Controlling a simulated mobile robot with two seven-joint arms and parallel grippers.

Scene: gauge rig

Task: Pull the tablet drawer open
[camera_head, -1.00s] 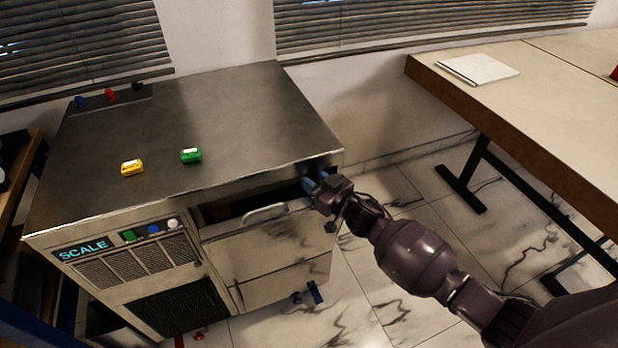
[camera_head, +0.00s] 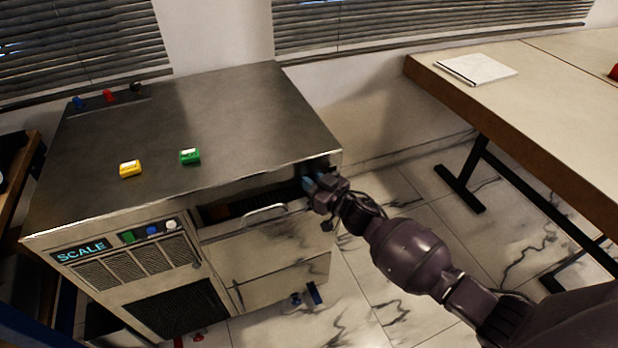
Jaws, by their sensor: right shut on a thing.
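The tablet drawer (camera_head: 258,238) is the upper drawer on the right of the metal cabinet's front. It stands partly open, with a dark gap above its front panel. Its curved metal handle (camera_head: 264,211) is on the front near the top edge, with no gripper on it. My right gripper (camera_head: 313,185) is at the drawer's upper right corner, right of the handle and under the cabinet top. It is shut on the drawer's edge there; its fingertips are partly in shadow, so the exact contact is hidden. My left gripper is not in view.
The cabinet top (camera_head: 230,110) carries a yellow block (camera_head: 130,169) and a green block (camera_head: 190,157). A lower drawer (camera_head: 283,284) is shut. A table (camera_head: 550,100) with a notepad (camera_head: 476,69) stands right; floor lies between.

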